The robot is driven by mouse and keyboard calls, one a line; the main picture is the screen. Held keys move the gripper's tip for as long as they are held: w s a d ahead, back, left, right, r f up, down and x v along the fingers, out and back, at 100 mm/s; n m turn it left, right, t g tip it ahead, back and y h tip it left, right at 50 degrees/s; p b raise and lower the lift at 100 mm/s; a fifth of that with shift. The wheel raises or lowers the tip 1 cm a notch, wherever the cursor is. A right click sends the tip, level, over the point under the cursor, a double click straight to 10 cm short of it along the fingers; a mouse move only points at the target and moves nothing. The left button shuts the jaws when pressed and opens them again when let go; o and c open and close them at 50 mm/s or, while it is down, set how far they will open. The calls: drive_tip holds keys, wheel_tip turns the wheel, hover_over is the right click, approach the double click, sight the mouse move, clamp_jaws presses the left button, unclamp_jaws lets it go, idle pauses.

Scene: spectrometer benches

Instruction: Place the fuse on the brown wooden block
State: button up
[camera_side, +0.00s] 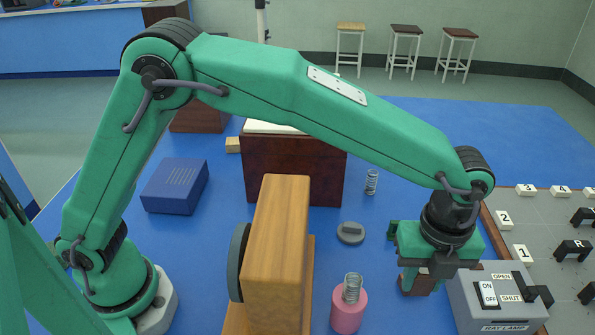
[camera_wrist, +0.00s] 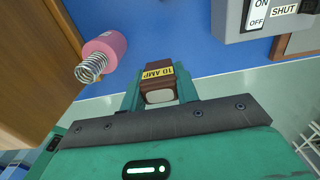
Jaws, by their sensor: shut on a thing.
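The fuse (camera_wrist: 158,76) is a small dark brown block with a yellow "10 AMP" label and a pale end. My gripper (camera_wrist: 159,88) is shut on it, one green finger on each side. In the side view, my gripper (camera_side: 416,281) points down beside the grey lamp switch box, and the fuse (camera_side: 409,275) is partly hidden by the fingers. Whether it touches the bench is unclear. A tall brown wooden block (camera_side: 279,240) stands left of my gripper, with a grey disc on its left face. It also shows at the left of the wrist view (camera_wrist: 30,70).
A pink cylinder with a spring (camera_side: 348,308) stands between wooden block and gripper. Behind are a grey round piece (camera_side: 350,233), another spring (camera_side: 371,182), a dark brown box (camera_side: 293,170), a small tan block (camera_side: 233,145) and a blue box (camera_side: 175,186). The switch box (camera_side: 497,298) is close right.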

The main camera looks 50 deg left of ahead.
drive_tip(key=w+a+f, duration=0.1)
drive_tip(key=w+f, duration=0.1)
drive_tip(key=w, duration=0.1)
drive_tip(key=w+a+f, duration=0.1)
drive_tip(key=w+f, duration=0.1)
drive_tip(key=w, duration=0.1)
drive_tip(key=w+a+f, duration=0.2)
drive_tip(key=w, duration=0.1)
drive_tip(key=shift+w+a, duration=0.1)
drive_tip(key=shift+w, duration=0.1)
drive_tip(key=shift+f, duration=0.15)
drive_tip(key=shift+f, duration=1.9)
drive_tip(key=shift+f, duration=0.1)
drive_tip(key=o, duration=1)
drive_tip(key=shift+c, duration=0.2)
